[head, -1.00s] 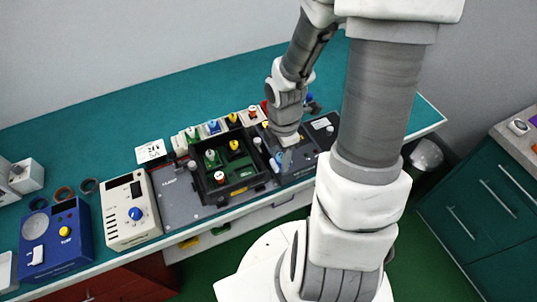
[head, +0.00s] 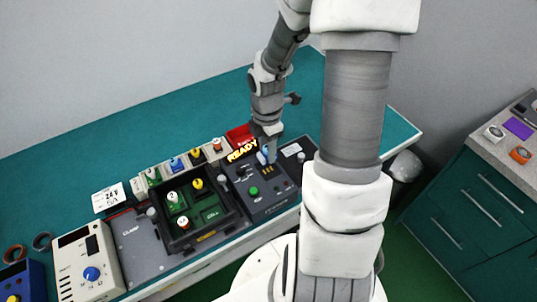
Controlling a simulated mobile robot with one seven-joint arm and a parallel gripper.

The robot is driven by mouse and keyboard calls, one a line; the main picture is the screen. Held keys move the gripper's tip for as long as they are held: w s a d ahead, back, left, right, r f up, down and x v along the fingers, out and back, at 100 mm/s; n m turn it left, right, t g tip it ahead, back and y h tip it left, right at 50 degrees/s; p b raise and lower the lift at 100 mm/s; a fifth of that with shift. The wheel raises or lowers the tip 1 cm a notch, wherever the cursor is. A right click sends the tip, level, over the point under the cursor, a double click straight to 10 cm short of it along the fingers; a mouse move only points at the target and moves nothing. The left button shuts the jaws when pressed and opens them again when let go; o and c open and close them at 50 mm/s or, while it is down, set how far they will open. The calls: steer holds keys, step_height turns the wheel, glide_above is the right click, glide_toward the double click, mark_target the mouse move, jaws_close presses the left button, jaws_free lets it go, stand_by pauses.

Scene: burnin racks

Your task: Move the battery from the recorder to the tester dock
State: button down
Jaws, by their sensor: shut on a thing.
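My gripper (head: 270,155) points down over the back part of a dark panel unit (head: 252,196) with a green button and a yellow lit "READY" sign (head: 243,149). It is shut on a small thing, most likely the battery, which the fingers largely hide. A small blue and white piece (head: 262,157) shows right beside the fingertips; I cannot tell whether it is held. I cannot tell for sure which unit is the recorder and which the tester dock.
A black tray (head: 160,234) with several coloured knobbed pieces stands left of the panel unit. A beige device with a blue dial (head: 90,262) is farther left. A red bin (head: 238,135) stands behind the unit. The teal bench (head: 120,130) is clear at the back.

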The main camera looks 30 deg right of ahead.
steer(key=shift+w+d, duration=0.3)
steer(key=shift+f, duration=0.15)
step_height(320, 180, down, 4)
steer(key=b, duration=0.4)
steer(key=shift+f+b, duration=0.65)
steer(key=shift+f, duration=0.05)
steer(key=shift+p, duration=0.45)
stand_by(0.4)
steer(key=shift+f, duration=0.5)
stand_by(1.2)
steer(key=shift+c, duration=1.8)
jaws_free()
